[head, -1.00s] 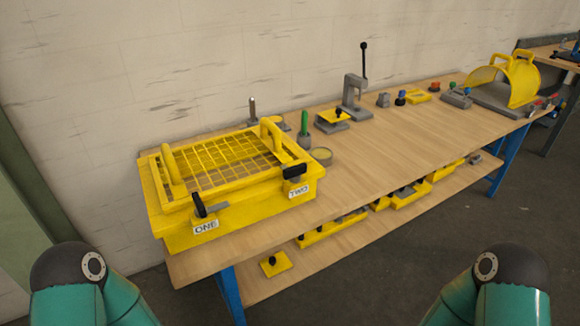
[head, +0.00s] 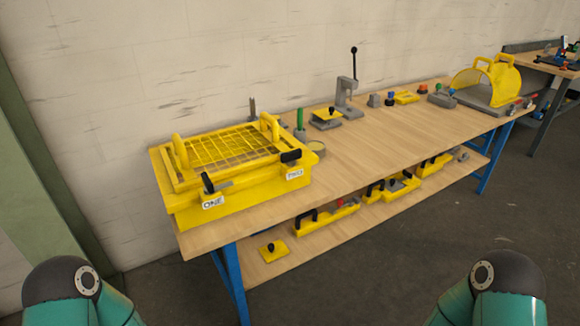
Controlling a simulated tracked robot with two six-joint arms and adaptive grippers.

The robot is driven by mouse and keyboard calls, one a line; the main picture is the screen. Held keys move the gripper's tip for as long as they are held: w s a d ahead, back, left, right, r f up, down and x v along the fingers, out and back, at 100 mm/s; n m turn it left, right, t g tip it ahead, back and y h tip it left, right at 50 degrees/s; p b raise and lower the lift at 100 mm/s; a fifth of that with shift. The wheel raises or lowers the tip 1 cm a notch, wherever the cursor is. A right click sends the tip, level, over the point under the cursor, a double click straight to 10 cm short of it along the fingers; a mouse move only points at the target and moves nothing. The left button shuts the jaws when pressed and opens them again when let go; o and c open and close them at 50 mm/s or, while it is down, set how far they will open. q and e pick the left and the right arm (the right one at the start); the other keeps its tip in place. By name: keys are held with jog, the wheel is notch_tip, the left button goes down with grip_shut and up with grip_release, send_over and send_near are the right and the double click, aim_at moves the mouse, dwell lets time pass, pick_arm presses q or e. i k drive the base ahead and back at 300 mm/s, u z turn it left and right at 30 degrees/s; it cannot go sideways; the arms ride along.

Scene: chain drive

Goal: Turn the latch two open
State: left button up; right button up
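A yellow box (head: 241,204) with a mesh lid (head: 230,148) stands at the left end of the workbench. Latch two (head: 290,156), with a black handle, is at the box's front right corner above the label TWO (head: 295,174). Its handle lies roughly level. Latch one (head: 208,184), also with a black handle, is at the front left corner above the label ONE (head: 213,202); its handle stands tilted up. Parts of my two arms show at the bottom left and right, well away from the box. Neither gripper is in view.
The wooden bench top (head: 400,142) has clear room in its middle. A lever press (head: 346,92), a green-handled tool (head: 300,125) and a yellow guard (head: 490,80) stand along it. A lower shelf (head: 300,245) holds several yellow parts.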

aim_at(289, 158)
jog(key=u, duration=0.3)
jog(key=i, duration=1.15)
